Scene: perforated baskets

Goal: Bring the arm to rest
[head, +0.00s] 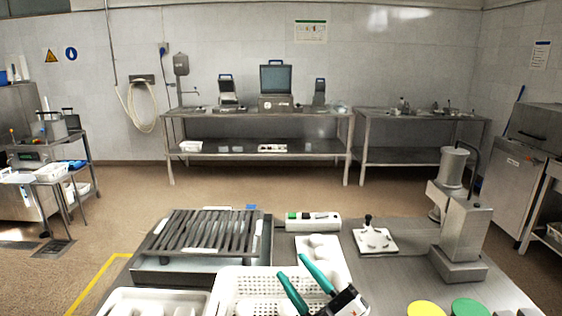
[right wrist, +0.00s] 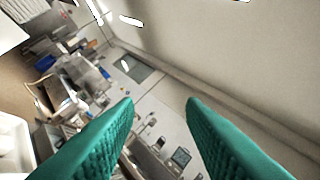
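My right gripper (head: 292,265) is at the bottom middle of the head view, over the white perforated basket (head: 232,283). Its two teal fingers are apart, with nothing between them. In the right wrist view the open fingers (right wrist: 159,100) point out over the room, with only distant wall and furniture between them. My left gripper and left arm are not in view.
The metal table holds a slatted rack (head: 205,232), a white tray (head: 150,303) at front left, a small white plate with a black knob (head: 375,240), and a tall metal device (head: 461,235) at right. Yellow (head: 426,308) and green (head: 470,307) discs lie front right.

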